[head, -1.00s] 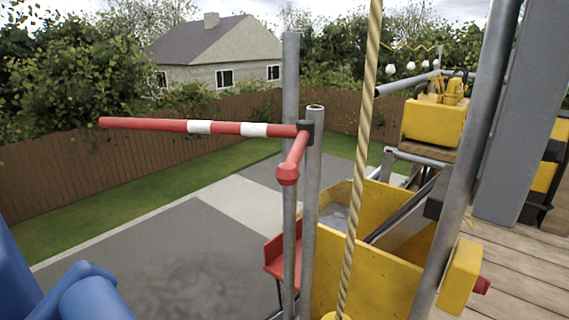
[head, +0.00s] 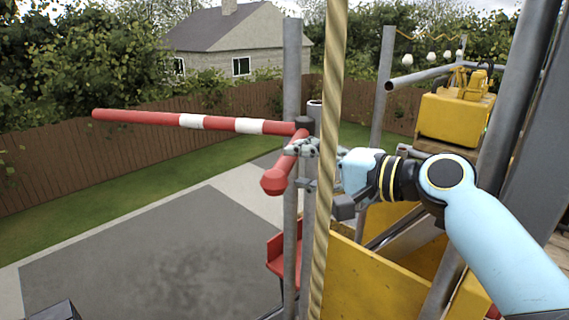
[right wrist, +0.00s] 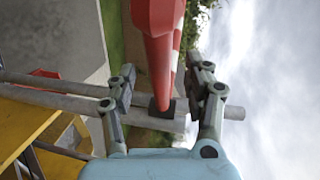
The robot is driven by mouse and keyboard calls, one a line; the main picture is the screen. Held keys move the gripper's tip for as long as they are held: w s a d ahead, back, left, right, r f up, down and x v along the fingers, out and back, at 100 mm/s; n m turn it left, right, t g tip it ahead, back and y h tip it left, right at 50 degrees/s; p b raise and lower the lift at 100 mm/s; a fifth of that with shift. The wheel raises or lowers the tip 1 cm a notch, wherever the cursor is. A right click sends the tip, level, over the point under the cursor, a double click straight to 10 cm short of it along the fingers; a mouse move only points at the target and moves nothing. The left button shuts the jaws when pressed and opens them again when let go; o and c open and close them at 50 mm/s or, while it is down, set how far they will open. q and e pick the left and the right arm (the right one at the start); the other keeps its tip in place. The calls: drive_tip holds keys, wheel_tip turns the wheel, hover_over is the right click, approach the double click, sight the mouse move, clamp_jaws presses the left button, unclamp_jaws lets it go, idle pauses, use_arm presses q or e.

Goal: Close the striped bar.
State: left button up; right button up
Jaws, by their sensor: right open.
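The striped bar (head: 190,121) is red with white bands. It stretches left from a dark pivot (head: 304,124) on a grey post, nearly level. Its short red end (head: 275,181) points toward me with a knob on the end. My right gripper (head: 302,166) is open at this short end, beside the post and partly behind the rope. In the right wrist view the open fingers of my right gripper (right wrist: 166,78) stand on either side of the red bar (right wrist: 158,50), with gaps showing. My left gripper is not in view.
A thick rope (head: 328,150) hangs in front of the bar's post. Grey poles (head: 291,80) stand close by. A yellow bin (head: 375,285) and a red seat-like part (head: 283,258) are below. Paving (head: 150,260) lies open to the left.

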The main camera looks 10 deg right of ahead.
sight(292, 166)
drive_tip(key=shift+x, duration=2.35)
drive_tip(key=shift+f, duration=0.1)
drive_tip(key=shift+c, duration=0.4)
clamp_jaws()
